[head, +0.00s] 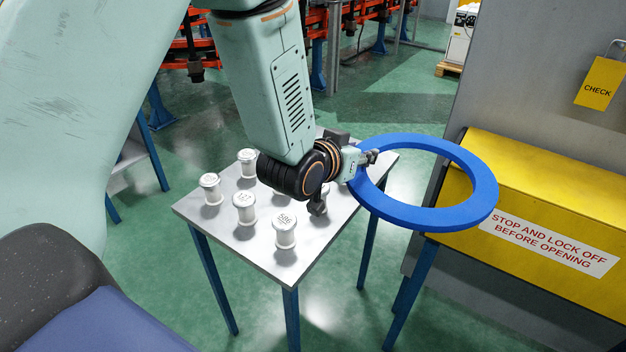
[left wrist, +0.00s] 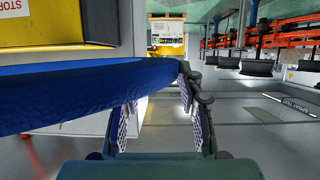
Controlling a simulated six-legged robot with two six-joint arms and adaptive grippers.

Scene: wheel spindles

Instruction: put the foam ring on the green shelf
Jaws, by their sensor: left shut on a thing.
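The foam ring (head: 430,216) is a large flat blue ring, held in the air at the right of the head view. My left gripper (head: 368,158) is shut on the ring's left side, beyond the far right edge of a small table. In the left wrist view the ring (left wrist: 80,92) spans the left half as a dark blue band and reaches between the finger pads of my left gripper (left wrist: 155,115). I cannot make out a green shelf in either view. My right gripper is not in view.
A grey-topped table (head: 258,246) with blue legs carries several white spindles (head: 285,230) below my left arm. A yellow cabinet (head: 540,185) with a warning label stands close behind the ring at right. Orange racks (head: 372,12) stand at the back. Green floor lies open between.

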